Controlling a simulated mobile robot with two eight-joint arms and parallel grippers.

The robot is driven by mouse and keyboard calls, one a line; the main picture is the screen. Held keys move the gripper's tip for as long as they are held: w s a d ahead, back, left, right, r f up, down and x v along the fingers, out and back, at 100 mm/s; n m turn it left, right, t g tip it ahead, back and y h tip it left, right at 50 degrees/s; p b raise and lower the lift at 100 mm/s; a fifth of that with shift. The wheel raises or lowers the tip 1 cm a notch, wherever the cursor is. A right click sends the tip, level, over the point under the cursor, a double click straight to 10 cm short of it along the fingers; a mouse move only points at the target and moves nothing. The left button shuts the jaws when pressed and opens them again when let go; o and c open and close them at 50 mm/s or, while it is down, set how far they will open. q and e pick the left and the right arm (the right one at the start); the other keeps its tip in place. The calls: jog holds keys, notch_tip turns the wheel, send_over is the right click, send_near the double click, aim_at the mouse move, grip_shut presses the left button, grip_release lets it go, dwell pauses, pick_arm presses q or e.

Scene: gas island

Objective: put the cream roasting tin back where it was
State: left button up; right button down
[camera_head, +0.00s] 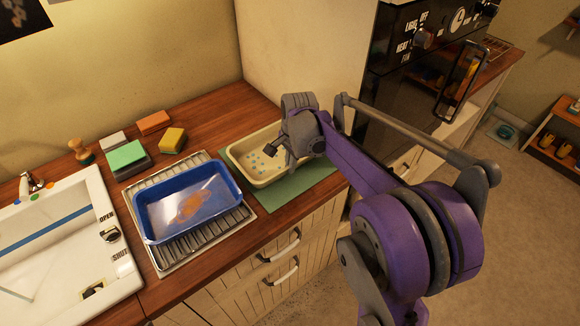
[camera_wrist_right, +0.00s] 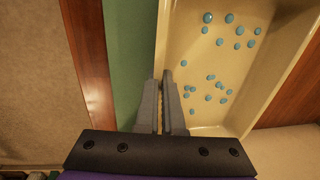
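The cream roasting tin (camera_head: 250,177) sits on or just over a green mat (camera_head: 296,197) on the wooden counter, and I cannot tell if its base touches. Blue dots show on its inner floor. In the right wrist view the tin (camera_wrist_right: 185,45) fills the upper right. My right gripper (camera_head: 288,160) is at the tin's side nearer the counter's front right. Its fingers (camera_wrist_right: 161,100) straddle the tin's wall, close together, with a thin strip of the wall between them. My left gripper is not in view.
A blue tub (camera_head: 147,222) stands on a wire rack (camera_head: 165,258) left of the tin. Sponges, including a yellow one (camera_head: 172,140), lie behind. A white sink (camera_head: 95,262) is at far left. A black oven (camera_head: 400,85) stands to the right.

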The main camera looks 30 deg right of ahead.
jog(key=shift+f, duration=0.5)
jog(key=c, duration=1.5)
grip_release()
jog(key=shift+f, duration=0.2)
jog(key=o, duration=0.5)
jog(key=shift+c, duration=0.2)
jog(key=shift+r, duration=0.1)
notch_tip(320, 180, up, 12)
jog(key=s+f, duration=0.1)
jog(key=s, duration=0.1)
jog(key=s+a+f+n+t, duration=0.2)
jog(key=s+a+f+n, duration=0.3)
jog(key=s+a+n, duration=0.2)
jog(key=s+a+f+n+t, duration=0.2)
jog(key=s+a+f+n, duration=0.4)
jog(key=s+a+n, duration=0.2)
jog(key=shift+s+n, duration=1)
jog(key=shift+s, duration=0.15)
